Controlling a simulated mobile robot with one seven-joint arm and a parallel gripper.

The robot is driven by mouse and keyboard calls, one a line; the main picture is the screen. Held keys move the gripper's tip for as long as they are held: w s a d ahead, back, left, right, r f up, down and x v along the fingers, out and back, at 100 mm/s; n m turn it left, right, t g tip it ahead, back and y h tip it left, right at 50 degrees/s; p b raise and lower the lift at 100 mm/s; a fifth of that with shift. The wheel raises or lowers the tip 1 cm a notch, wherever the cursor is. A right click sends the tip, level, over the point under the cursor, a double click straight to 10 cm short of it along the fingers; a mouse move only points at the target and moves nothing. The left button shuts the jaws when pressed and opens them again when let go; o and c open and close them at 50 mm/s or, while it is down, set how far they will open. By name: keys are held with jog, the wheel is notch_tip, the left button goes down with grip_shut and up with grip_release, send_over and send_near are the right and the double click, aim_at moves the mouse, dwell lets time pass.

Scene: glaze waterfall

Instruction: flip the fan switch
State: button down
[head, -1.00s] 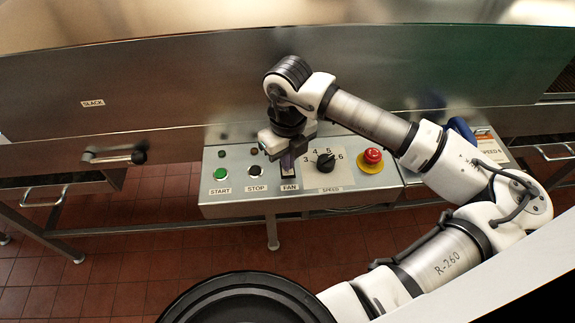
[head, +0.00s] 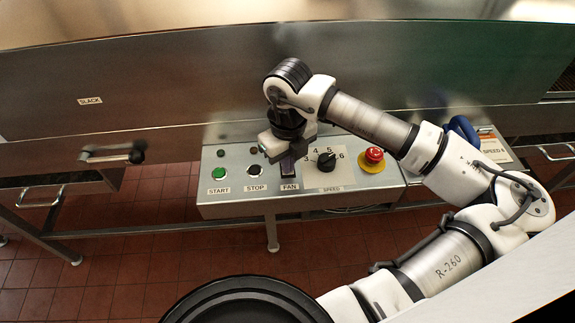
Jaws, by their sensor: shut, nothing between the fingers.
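The fan switch (head: 288,174) is a small dark rocker above the FAN label (head: 289,188) on the sloped steel control panel (head: 235,204). My gripper (head: 284,158) is shut and empty, pointing down right over the switch. The gripper hides the upper part of the switch. I cannot tell whether the fingertips touch it or which way the rocker is set.
Left of the switch are the black stop button (head: 254,170) and the green start button (head: 219,173). To the right are the black speed knob (head: 326,162) and the red emergency button (head: 374,155). A crank handle (head: 113,157) juts out at the left.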

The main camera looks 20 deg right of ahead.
jog(key=shift+f+b, duration=0.25)
jog(key=shift+b, duration=0.05)
jog(key=shift+r, duration=0.1)
jog(key=shift+r+p, duration=1.25)
jog(key=shift+r, duration=2.2)
jog(key=shift+f, duration=0.1)
